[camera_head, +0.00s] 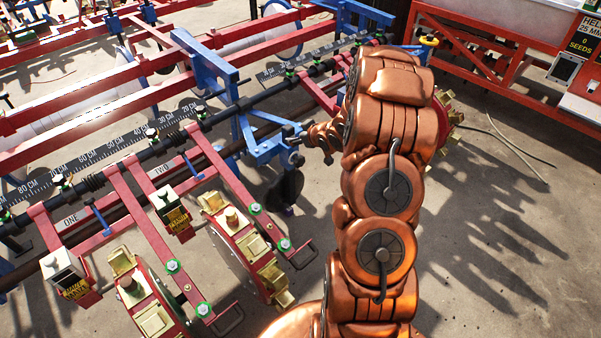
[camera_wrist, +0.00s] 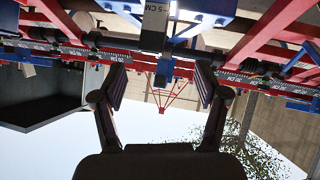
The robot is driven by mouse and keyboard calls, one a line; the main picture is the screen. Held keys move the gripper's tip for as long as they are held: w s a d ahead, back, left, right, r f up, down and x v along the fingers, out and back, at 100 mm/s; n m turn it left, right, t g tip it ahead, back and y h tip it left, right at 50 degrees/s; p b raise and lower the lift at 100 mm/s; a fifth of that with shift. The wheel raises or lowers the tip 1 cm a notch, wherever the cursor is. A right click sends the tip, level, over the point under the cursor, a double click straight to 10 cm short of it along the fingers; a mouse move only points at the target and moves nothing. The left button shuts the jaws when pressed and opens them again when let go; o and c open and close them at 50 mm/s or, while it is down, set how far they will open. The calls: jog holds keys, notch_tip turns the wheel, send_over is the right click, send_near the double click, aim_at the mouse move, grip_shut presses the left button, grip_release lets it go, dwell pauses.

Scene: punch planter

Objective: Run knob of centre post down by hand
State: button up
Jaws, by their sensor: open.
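My gripper (camera_wrist: 161,75) is open and empty in the wrist view, with its two dark fingers wide apart. Between and beyond the fingertips, a dark post with a "5 CM" label (camera_wrist: 156,18) hangs into the upside-down view, beside a blue bracket (camera_wrist: 207,12). In the head view my gripper (camera_head: 294,139) is small, dark and partly hidden by my copper arm. It points left toward the blue centre bracket (camera_head: 262,150) under the black toolbar. I cannot make out the centre post's knob for certain in either view. No contact shows.
The black toolbar (camera_head: 110,166) with centimetre scales crosses the left half. Two red planter units, ONE (camera_head: 70,221) and TWO (camera_head: 163,171), stand at the lower left. A red frame with a seed display (camera_head: 583,45) is at the upper right. Bare concrete (camera_head: 500,210) lies right of my arm.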

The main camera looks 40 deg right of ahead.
aim_at(301, 164)
jog(key=s+d+f+t+y+b, duration=0.25)
jog(key=f+b, duration=0.25)
jog(key=f, duration=0.4)
jog(key=s+d+f+t+y+b, duration=0.15)
jog(key=f+t+b, duration=0.25)
jog(key=f, duration=0.4)
jog(key=shift+m+h, duration=0.4)
jog(key=shift+w+a+f+b, duration=0.1)
jog(key=shift+w+a+b, duration=0.25)
jog(key=shift+w, duration=0.75)
jog(key=shift+w+a+r+b, duration=0.15)
jog(key=shift+w+b, duration=0.35)
jog(key=shift+w, duration=0.65)
jog(key=shift+w+a+f+b, duration=0.15)
jog(key=shift+w+a+b, duration=0.25)
jog(key=shift+w, duration=0.7)
jog(key=c, duration=1.1)
jog(key=shift+p, duration=0.3)
jog(key=shift+c, duration=0.3)
